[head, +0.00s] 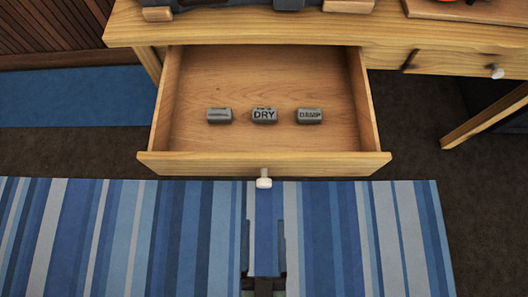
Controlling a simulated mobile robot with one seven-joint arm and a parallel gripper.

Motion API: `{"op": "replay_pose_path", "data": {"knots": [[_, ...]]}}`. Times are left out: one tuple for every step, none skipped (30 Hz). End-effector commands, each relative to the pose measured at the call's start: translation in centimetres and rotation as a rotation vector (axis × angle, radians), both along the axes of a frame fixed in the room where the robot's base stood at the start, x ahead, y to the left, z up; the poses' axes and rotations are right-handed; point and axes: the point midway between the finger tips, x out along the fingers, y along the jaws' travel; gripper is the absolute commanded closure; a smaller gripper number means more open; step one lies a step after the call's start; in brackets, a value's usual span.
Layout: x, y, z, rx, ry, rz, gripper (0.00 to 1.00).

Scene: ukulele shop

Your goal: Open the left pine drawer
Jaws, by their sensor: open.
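The left pine drawer (330,165) is pulled well out from the desk, and its inside shows from above. A white knob (264,180) sits at the middle of its front. My gripper (263,235) is at the bottom centre, with its two fingers apart. The fingers are just in front of the knob in the picture, one to each side of its line, and appear clear of it. Nothing shows between them except the striped rug.
Three grey blocks lie in the drawer: one with unclear lettering (219,116), one marked DRY (264,116) and one marked DAMP (310,117). A second drawer with a white knob (496,72) is at the right. A blue striped rug (90,235) covers the floor in front.

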Motion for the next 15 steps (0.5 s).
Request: {"op": "replay_pose_path", "data": {"knots": [[-1.1, 0.0, -0.1, 0.000, 0.005, 0.000, 0.30], [-1.6, 0.0, -0.1, 0.001, 0.004, 0.000, 0.30], [-2.2, 0.0, 0.0, 0.001, 0.003, 0.000, 0.30], [-2.6, 0.0, -0.1, 0.002, 0.003, 0.000, 0.30], [-2.9, 0.0, 0.0, 0.002, 0.002, 0.000, 0.30], [-3.3, 0.0, 0.0, 0.002, 0.002, 0.000, 0.30], [-3.5, 0.0, 0.0, 0.002, 0.002, 0.000, 0.30], [-3.8, 0.0, 0.0, 0.002, 0.001, 0.000, 0.30], [-4.0, 0.0, 0.0, 0.002, 0.000, 0.000, 0.30], [-4.1, 0.0, 0.0, 0.002, 0.000, 0.000, 0.30], [-4.1, 0.0, 0.0, 0.002, 0.000, 0.000, 0.30], [-4.2, 0.0, 0.0, 0.002, 0.000, 0.000, 0.30], [-4.2, 0.0, 0.0, 0.002, 0.000, 0.000, 0.30], [-4.2, 0.0, 0.0, 0.002, -0.001, 0.000, 0.30], [-4.2, 0.0, 0.0, 0.002, -0.001, 0.000, 0.30]]}}
